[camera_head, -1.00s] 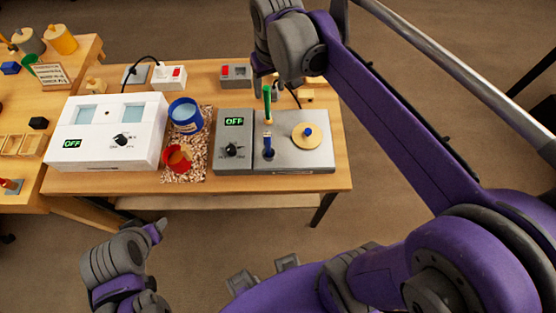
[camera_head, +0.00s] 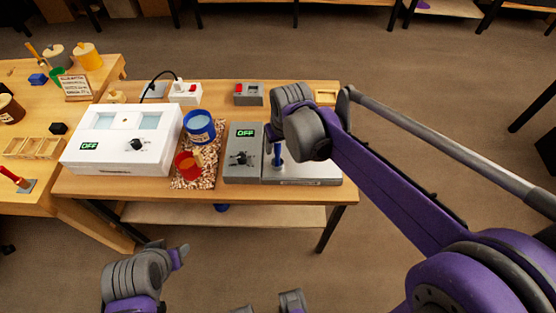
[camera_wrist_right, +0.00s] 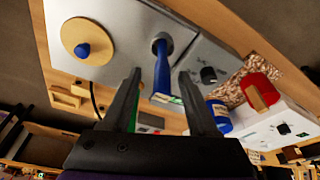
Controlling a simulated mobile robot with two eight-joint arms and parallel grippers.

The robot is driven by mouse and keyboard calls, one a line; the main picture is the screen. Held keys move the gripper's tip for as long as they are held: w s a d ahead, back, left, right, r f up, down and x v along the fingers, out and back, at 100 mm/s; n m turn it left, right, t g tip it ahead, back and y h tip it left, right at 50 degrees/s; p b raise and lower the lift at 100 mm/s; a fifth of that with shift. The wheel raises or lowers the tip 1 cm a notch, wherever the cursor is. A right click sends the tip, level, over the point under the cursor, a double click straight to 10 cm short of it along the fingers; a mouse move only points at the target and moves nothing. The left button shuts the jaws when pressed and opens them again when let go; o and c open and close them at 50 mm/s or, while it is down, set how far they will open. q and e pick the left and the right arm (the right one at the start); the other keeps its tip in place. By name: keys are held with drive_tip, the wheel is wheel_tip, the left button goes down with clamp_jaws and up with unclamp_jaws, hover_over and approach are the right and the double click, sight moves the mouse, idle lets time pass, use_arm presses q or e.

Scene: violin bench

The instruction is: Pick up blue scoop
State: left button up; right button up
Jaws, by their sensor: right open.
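A blue upright handle (camera_head: 277,157), which I take for the blue scoop, stands at a grey metal plate (camera_head: 318,181) on the bench. In the right wrist view the blue scoop (camera_wrist_right: 162,72) stands in a round grey collar and shows between my open fingers; I cannot tell whether they touch it. My right gripper (camera_wrist_right: 160,74) is open and empty. In the head view my right gripper (camera_head: 272,137) is just above and beside the handle, its fingers mostly hidden by the wrist. My left gripper (camera_head: 168,250) is low in front of the bench.
A grey control box (camera_head: 242,168) reading OFF adjoins the plate. A blue pot (camera_head: 200,127) and red cup (camera_head: 187,166) stand on a speckled mat (camera_head: 208,178). A white box (camera_head: 122,163) is at left. A knobbed disc (camera_wrist_right: 88,45) lies on the plate.

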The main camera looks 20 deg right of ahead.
sight(276, 152)
drive_tip(key=x, duration=0.5)
drive_tip(key=shift+a, duration=0.15)
drive_tip(key=shift+c, duration=0.2)
clamp_jaws()
